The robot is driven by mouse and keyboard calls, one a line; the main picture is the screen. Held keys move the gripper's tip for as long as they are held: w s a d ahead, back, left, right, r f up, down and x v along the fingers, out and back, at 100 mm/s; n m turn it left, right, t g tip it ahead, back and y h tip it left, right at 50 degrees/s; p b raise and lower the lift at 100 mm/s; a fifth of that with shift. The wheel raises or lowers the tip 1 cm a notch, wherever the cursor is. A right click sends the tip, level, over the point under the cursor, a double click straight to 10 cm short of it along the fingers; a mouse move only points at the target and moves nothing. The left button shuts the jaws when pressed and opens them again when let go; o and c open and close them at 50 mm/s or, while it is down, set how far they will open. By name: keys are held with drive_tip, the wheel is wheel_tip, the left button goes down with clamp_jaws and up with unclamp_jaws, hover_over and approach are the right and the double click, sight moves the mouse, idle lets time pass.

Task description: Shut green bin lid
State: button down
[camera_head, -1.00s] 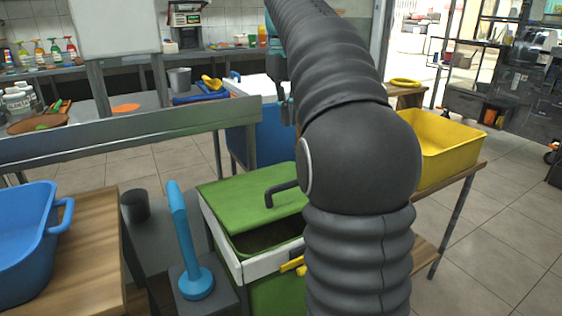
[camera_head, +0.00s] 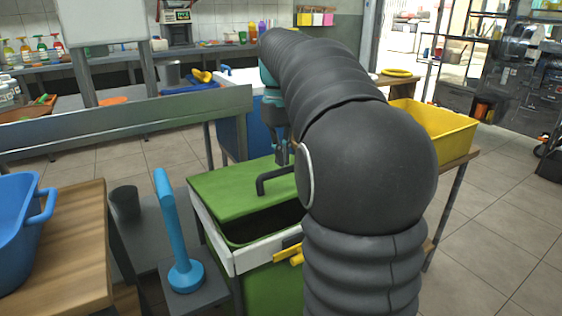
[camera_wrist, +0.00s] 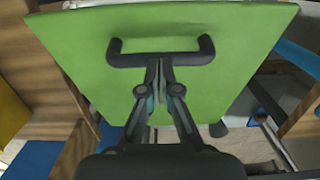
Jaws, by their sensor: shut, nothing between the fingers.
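The green bin lid (camera_head: 225,194) lies flat over the rear part of the green bin (camera_head: 272,287). A dark opening shows between the lid's front edge and the bin's white front rim (camera_head: 250,259). A dark grey bar handle (camera_head: 262,181) stands on the lid; my arm hides the lid's right side. My gripper (camera_head: 282,160) points down, shut and empty, just behind the handle in the head view. In the wrist view the lid (camera_wrist: 85,50) fills the upper middle, and my gripper's fingertips (camera_wrist: 158,68) meet the handle bar (camera_wrist: 135,60) in the picture. I cannot tell whether they touch.
A blue post on a round base (camera_head: 172,235) stands left of the bin. A blue tub (camera_head: 15,225) sits on a wooden table at left. A yellow crate (camera_head: 440,132) stands on a wooden stand at right. A metal rail (camera_head: 120,122) runs behind.

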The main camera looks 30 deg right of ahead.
drive_tip(key=shift+f, duration=0.35)
drive_tip(key=s+f+b, duration=0.1)
drive_tip(key=f+b, duration=0.1)
drive_tip(key=s+f+t+b, duration=0.1)
drive_tip(key=f+b, duration=0.2)
drive_tip(key=s+f+t+b, duration=0.1)
drive_tip(key=f+b, duration=0.2)
drive_tip(key=shift+s+f, duration=0.1)
drive_tip(key=shift+s, duration=0.05)
drive_tip(key=shift+s+f, duration=0.2)
drive_tip(key=shift+f, duration=0.35)
wheel_tip(320, 180, up, 15)
drive_tip(key=p, duration=0.6)
hover_over(289, 195)
drive_tip(key=d, duration=0.2)
drive_tip(key=shift+s+a+f, duration=0.2)
drive_tip(key=shift+t, duration=0.3)
